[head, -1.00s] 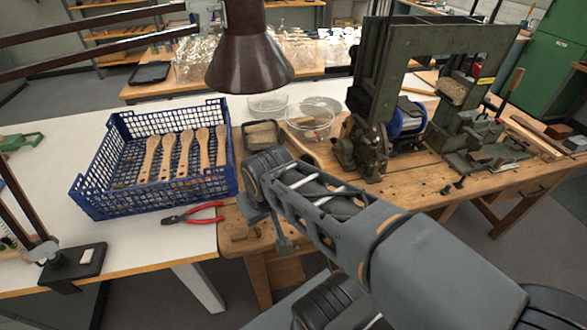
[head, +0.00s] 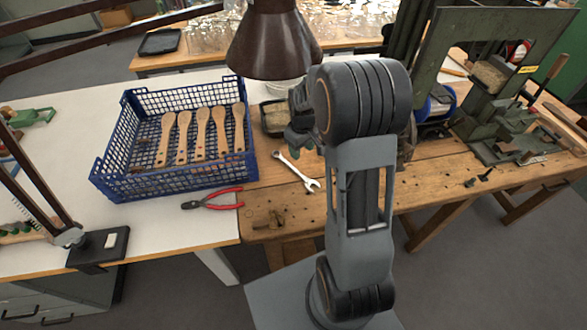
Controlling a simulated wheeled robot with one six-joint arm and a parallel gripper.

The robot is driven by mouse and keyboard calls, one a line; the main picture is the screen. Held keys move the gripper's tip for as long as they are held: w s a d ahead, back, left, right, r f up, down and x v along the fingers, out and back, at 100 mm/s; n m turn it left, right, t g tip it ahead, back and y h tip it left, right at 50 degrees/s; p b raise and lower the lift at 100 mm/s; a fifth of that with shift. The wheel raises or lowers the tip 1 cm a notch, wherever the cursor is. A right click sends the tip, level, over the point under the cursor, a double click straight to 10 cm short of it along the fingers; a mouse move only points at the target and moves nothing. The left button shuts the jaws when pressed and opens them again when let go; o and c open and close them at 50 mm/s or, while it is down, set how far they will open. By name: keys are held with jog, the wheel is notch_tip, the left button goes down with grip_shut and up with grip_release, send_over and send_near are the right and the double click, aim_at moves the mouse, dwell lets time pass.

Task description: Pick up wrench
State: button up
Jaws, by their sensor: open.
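A silver wrench (head: 297,171) lies flat on the wooden bench top (head: 262,205), slanting from upper left to lower right. It lies between the red-handled pliers and my arm. My gripper (head: 302,138) shows partly, just above and right of the wrench's upper end in the picture, and is open. My own forearm and wrist hide part of it. I see nothing held in it, and it appears apart from the wrench.
A small tray (head: 272,117) with bristle material sits behind the wrench. A brown lamp shade (head: 272,45) hangs above. A green machine (head: 505,110) stands right.

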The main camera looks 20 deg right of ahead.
send_over(301, 174)
jog(key=f, duration=0.8)
jog(key=shift+s+a+f, duration=0.1)
jog(key=shift+s+a, duration=0.05)
jog(key=shift+s, duration=0.05)
jog(key=shift+w+f+p, duration=0.2)
jog(key=shift+f+p, duration=0.45)
jog(key=shift+f, duration=1.75)
grip_shut()
